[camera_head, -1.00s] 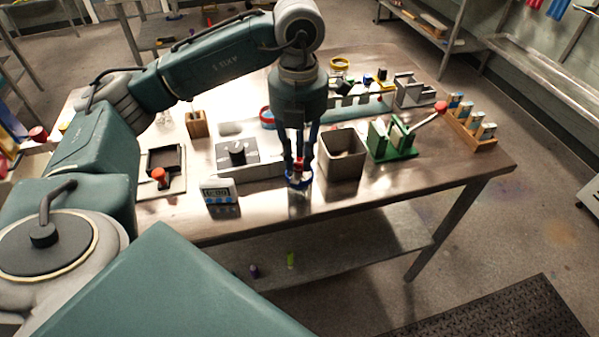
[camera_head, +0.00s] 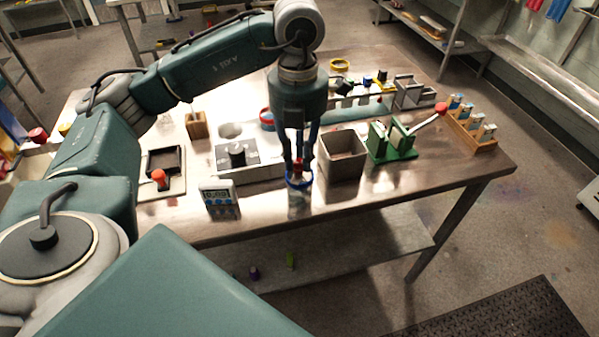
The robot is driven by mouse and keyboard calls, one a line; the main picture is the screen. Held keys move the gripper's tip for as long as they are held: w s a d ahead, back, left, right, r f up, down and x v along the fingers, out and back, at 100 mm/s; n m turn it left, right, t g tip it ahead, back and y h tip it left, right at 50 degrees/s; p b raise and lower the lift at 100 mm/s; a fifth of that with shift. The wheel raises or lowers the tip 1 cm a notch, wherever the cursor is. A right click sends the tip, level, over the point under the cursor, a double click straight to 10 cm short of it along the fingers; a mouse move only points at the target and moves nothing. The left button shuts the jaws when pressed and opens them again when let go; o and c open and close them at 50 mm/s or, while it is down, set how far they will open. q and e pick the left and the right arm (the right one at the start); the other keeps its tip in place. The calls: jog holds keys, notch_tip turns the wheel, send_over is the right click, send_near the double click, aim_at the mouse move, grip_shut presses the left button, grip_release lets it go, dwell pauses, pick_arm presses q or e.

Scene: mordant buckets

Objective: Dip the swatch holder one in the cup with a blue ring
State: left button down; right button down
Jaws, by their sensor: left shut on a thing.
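My left gripper (camera_head: 298,168) points straight down above the front of the table and is shut on the swatch holder (camera_head: 297,164), of which a small red part shows between the fingers. The clear cup with a blue ring (camera_head: 299,199) stands directly below on the table. The fingertips are at its blue rim, and the holder's lower part appears to be inside the cup. Fingers and rim hide the swatch, so I cannot tell how deep it sits. My right gripper is not in view.
A timer (camera_head: 219,198) stands left of the cup. A grey unit with a black knob (camera_head: 253,170) is behind left. The table's front edge is near.

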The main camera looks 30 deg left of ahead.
pick_arm(q)
jog(key=shift+r, duration=0.3)
jog(key=shift+f, duration=0.15)
jog(key=shift+f+b, duration=0.25)
jog(key=shift+b, duration=0.05)
jog(key=shift+r, duration=0.15)
jog(key=shift+r, duration=0.25)
jog(key=shift+f, duration=0.2)
jog(key=shift+f, duration=0.25)
jog(key=shift+r, duration=0.25)
